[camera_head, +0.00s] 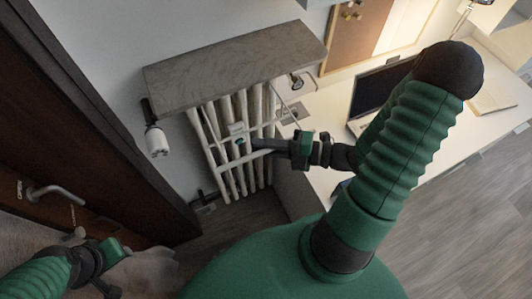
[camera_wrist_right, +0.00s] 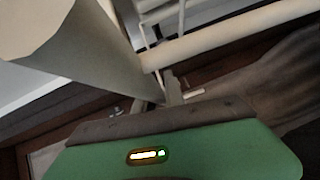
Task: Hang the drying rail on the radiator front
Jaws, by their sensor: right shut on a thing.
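The radiator (camera_head: 228,178) is a row of pale upright columns against the wall, under a grey shelf. The drying rail (camera_head: 236,128) is white and lies across the radiator front in the head view. My right gripper (camera_head: 246,143) is shut on the rail at its middle, close in front of the columns. The wrist view shows white bars (camera_wrist_right: 235,35) close to the right gripper (camera_wrist_right: 172,92); the grip itself is partly hidden there. I cannot tell whether the rail is hooked on or only held against the radiator. My left gripper (camera_head: 112,262) is low at the left, away from the radiator; its jaw opening is unclear.
The grey shelf (camera_head: 235,65) overhangs the radiator top. A white thermostat valve (camera_head: 157,141) sticks out to its left. A dark door (camera_head: 60,130) with a handle stands further left. A white desk (camera_head: 325,125) with a monitor (camera_head: 378,88) is close on the right.

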